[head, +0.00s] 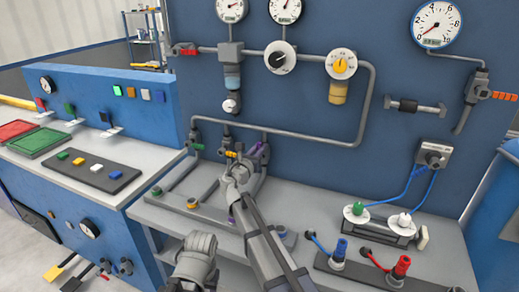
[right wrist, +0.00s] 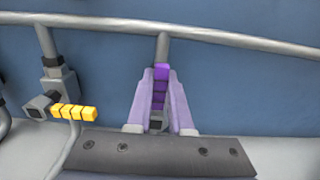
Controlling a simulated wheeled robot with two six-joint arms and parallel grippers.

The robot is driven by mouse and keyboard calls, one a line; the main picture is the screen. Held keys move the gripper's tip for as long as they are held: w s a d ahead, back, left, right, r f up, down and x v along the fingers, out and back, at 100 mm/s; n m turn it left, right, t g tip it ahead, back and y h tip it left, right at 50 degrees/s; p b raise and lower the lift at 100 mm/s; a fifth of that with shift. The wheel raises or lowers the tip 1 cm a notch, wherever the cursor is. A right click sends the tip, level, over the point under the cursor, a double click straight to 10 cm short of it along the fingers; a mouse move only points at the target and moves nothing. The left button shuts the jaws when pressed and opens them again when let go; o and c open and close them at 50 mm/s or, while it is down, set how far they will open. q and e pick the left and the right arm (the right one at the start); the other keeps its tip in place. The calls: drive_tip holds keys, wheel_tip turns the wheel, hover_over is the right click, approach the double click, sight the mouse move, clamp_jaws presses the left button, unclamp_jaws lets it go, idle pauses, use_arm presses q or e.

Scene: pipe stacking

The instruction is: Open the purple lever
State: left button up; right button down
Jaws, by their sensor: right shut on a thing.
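The purple lever (right wrist: 161,76) is in the right wrist view, standing in line with the vertical grey pipe behind it. In the head view the lever (head: 256,148) shows beside the pipes, partly hidden by my right arm. My right gripper (right wrist: 160,98) is shut on the lever, with one finger on each side of it. In the head view my right gripper (head: 241,160) is small and partly merged with the pipework.
A yellow lever (right wrist: 75,111) is close to the left of my right gripper. A green lever (head: 197,147) is further left. The blue panel (head: 320,110) with pipes stands behind. Red and blue valves (head: 401,265) (head: 339,250) stand at the front right.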

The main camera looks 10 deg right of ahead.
drive_tip(key=c, duration=0.8)
unclamp_jaws()
drive_tip(key=shift+v, duration=3.95)
